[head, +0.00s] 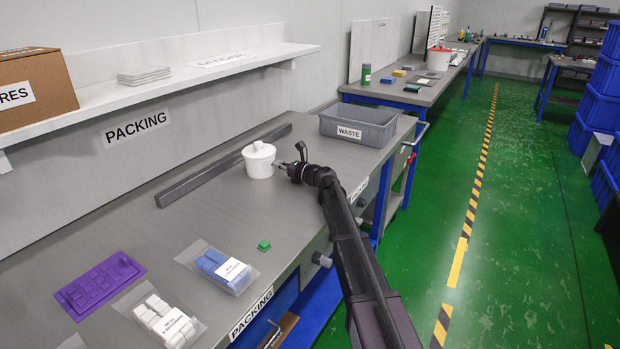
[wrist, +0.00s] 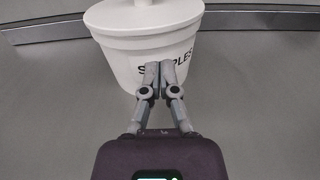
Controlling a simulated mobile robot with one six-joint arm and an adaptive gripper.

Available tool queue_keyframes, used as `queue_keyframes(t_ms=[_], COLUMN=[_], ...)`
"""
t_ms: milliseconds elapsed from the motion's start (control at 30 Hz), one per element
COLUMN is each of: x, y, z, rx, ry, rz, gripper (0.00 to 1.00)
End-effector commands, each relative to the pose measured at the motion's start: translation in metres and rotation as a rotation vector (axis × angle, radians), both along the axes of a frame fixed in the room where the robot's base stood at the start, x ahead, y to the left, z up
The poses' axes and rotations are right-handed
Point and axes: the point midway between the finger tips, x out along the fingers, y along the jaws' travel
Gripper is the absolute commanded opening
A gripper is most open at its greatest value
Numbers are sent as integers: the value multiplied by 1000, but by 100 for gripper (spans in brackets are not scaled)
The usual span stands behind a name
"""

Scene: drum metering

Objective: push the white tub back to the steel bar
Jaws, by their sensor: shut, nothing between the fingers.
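The white tub (head: 259,161) stands upright with its lid on the grey packing bench, in front of the steel bar (head: 225,163). In the wrist view the tub (wrist: 120,50) has black lettering on its side, partly hidden by my fingers. The steel bar (wrist: 245,20) runs behind it; whether they touch I cannot tell. My gripper (head: 276,165) is at the tub's near right side in the head view. In the wrist view my gripper (wrist: 159,68) has its fingers together, empty, tips against or very close to the tub's wall.
A grey WASTE bin (head: 358,125) stands right of the tub. A green block (head: 264,245), a blue bagged pack (head: 220,268), a white bagged pack (head: 160,318) and a purple tray (head: 98,284) lie nearer. The bench between them and the tub is clear.

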Motion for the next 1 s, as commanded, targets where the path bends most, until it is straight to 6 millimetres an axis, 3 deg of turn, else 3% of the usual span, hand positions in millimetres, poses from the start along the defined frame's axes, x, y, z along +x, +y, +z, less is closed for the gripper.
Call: queue_keyframes(t_ms=[1000], x=[11], y=[15], z=[0], rx=[0], ry=[0], rz=[0], gripper=[0])
